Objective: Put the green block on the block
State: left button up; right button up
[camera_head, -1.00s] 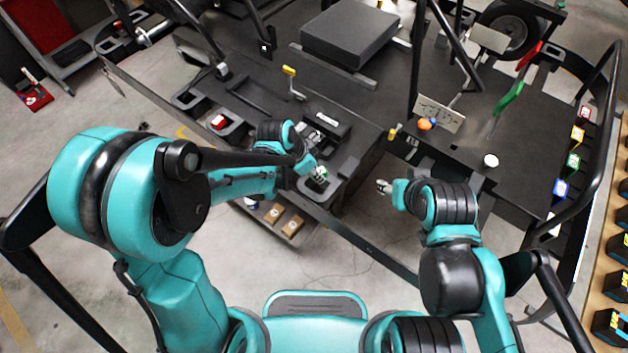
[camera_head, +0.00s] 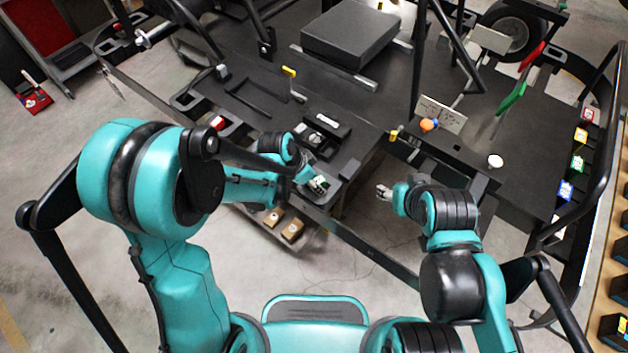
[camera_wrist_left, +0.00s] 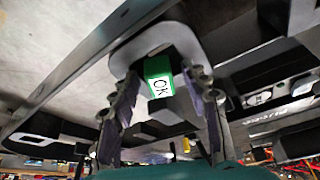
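The green block (camera_wrist_left: 158,76) with a white "OK" label sits between the fingers of my left gripper (camera_wrist_left: 163,82) in the left wrist view. The fingers are spread, with a gap on each side of it. A dark, block-like shape (camera_wrist_left: 172,108) adjoins it; I cannot tell whether it is separate. In the head view the green block (camera_head: 320,184) is small, at the near end of the black tray, beside my left gripper (camera_head: 313,180). My right gripper (camera_head: 383,192) is apart from it, over the gap; its fingers are too small to read.
The black tray (camera_head: 349,170) has slots and a black case (camera_head: 328,125). Coloured cards (camera_head: 577,163) line the right rail.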

pick_arm(q)
jog(key=shift+r, duration=0.2)
jog(key=p+v, duration=0.4)
jog(key=v, duration=0.8)
jog(key=s+a+r+n+t+y, duration=0.4)
jog(key=s+a+r+n, duration=0.5)
jog(key=a+n, duration=0.2)
jog(key=shift+s+a+r+n+t, duration=0.2)
jog(key=shift+s+a+n+t, duration=0.2)
jog(key=shift+a, duration=0.5)
jog(key=shift+w, duration=0.1)
notch_tip(320, 180, down, 7)
jog(key=b, duration=0.7)
jog(key=shift+f, duration=0.15)
